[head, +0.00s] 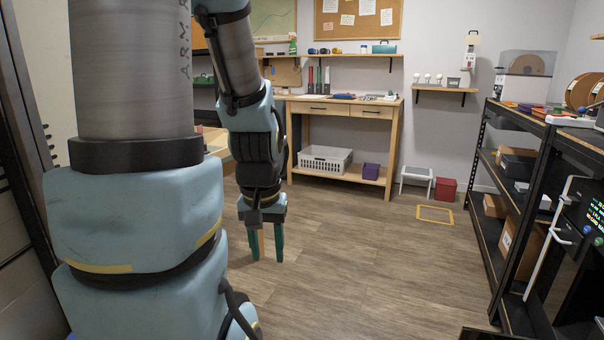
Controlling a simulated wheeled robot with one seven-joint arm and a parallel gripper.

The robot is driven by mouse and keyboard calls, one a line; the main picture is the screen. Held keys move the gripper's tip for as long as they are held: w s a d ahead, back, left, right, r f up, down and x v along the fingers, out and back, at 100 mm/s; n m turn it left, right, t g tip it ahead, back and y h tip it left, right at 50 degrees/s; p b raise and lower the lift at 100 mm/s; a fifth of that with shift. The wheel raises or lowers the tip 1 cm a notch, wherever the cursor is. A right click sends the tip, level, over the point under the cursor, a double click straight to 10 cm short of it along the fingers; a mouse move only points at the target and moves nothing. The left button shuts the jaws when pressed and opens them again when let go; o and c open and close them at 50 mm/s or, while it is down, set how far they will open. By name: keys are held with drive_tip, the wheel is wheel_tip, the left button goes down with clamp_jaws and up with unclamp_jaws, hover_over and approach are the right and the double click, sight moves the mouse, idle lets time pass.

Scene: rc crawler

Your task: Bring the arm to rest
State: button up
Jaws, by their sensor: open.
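My arm, light blue and grey, fills the left of the head view and bends over at the top. My gripper (267,258) hangs from its end with green fingers pointing down. The fingers are apart and nothing shows between them but floor and a light wooden leg behind. The gripper is in the air in front of the wooden floor, touching nothing that I can see.
A wooden workbench (345,108) stands at the back wall, with a white crate (325,160) on its lower shelf. A dark shelf rack (510,215) stands on the right. A yellow frame (434,215) lies on the floor. The middle floor (370,270) is clear.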

wheel_tip(320, 180, up, 17)
drive_tip(key=p, duration=1.6)
drive_tip(key=shift+f+p, duration=0.15)
drive_tip(key=shift+p, duration=0.2)
drive_tip(key=shift+d, duration=0.1)
